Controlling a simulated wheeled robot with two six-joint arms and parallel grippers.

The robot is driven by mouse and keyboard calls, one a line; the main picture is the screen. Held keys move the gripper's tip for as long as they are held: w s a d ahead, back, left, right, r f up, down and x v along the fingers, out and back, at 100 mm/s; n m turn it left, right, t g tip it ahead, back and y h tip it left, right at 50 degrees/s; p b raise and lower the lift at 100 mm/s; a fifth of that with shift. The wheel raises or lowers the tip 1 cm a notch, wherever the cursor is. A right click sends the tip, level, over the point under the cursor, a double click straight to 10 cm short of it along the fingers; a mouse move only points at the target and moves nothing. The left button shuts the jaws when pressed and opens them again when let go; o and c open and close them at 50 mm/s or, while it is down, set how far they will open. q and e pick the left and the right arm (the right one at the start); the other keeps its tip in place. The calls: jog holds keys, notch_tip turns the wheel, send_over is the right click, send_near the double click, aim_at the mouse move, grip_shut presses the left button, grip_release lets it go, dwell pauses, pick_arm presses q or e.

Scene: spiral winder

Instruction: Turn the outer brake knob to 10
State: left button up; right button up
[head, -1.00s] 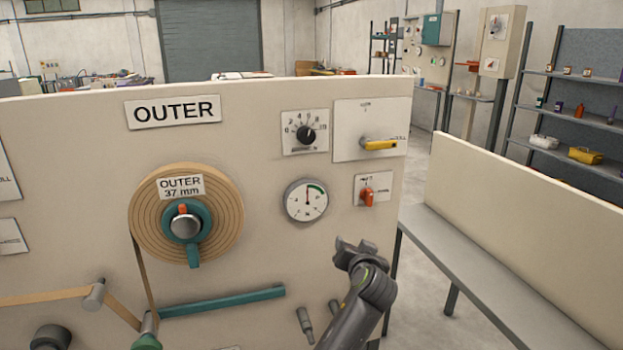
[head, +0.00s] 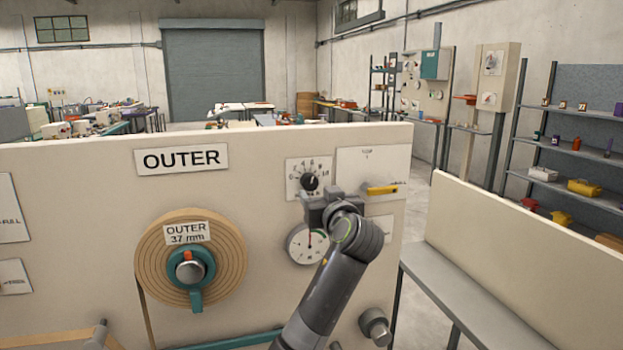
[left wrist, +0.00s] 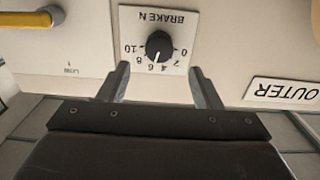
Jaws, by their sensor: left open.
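In the left wrist view the knob (left wrist: 159,45) appears upside down, with scale numbers from 0 to 10. Its white mark points near the middle of the scale, around 4 to 6; the exact value is hard to read. My left gripper (head: 318,196) is open just below and in front of the knob. In the wrist view its two fingers (left wrist: 160,82) stand apart, with the knob beyond and between their tips. My right gripper is out of view.
A yellow lever (head: 383,190) is right of the knob. A round gauge (head: 307,245) below is partly hidden by my left arm. The tape roll (head: 150,262) with its teal hub is lower left. A grey bench (head: 455,290) stands to the right.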

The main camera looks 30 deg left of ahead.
aim_at(311, 184)
pick_arm(q)
jog(key=p+x, duration=0.2)
jog(key=x, duration=0.6)
jog(key=shift+d, duration=0.1)
jog(key=c, duration=1)
